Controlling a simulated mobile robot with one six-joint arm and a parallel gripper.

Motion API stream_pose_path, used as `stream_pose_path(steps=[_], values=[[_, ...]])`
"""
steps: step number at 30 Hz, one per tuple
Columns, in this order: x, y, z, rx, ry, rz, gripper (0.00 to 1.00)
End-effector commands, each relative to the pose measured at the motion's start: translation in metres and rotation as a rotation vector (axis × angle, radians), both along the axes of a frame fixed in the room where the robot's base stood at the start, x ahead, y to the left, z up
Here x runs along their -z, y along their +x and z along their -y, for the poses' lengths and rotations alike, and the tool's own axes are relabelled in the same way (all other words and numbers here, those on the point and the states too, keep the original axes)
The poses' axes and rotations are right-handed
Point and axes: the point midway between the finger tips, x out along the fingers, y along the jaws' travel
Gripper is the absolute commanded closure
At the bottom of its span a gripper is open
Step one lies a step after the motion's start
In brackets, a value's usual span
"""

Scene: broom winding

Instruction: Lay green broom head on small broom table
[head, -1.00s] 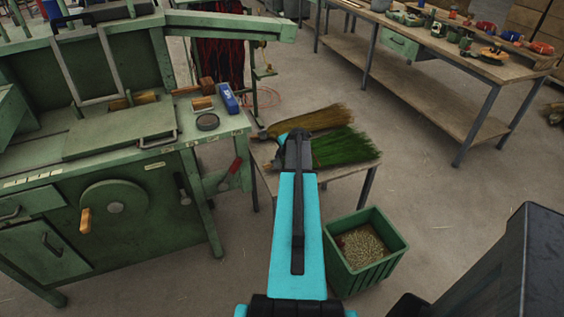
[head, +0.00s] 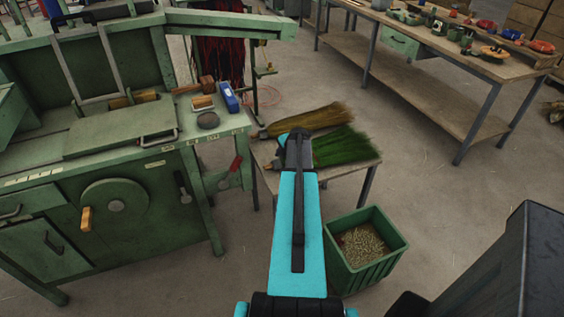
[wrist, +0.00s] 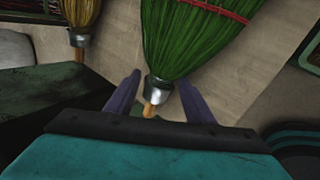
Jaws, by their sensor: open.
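The green broom head (head: 345,147) lies on the small broom table (head: 342,172), bristles pointing right. In the wrist view, its green bristles (wrist: 185,40) with red stitching fan upward, and its metal collar and short wooden stub (wrist: 152,108) show between my fingers. My gripper (wrist: 160,82) is open, one finger on each side of the collar in the picture, with gaps showing. Depth between fingers and collar is hard to judge. In the head view, my wrist (head: 297,150) hides part of the collar end.
A straw-coloured broom head (head: 310,119) lies behind the green one on the same table. A green bin (head: 368,260) with pale bits stands in front of the table. A green machine (head: 120,190) is close on the left. A long workbench (head: 450,60) stands at back right.

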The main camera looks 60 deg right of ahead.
Motion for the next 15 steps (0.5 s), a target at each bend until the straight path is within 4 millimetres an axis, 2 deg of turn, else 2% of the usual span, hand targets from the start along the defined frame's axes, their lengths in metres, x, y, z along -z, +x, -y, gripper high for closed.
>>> stream_pose_path(steps=[15], values=[[-0.055, -0.029, -0.015, 0.002, -0.003, 0.001, 0.51]])
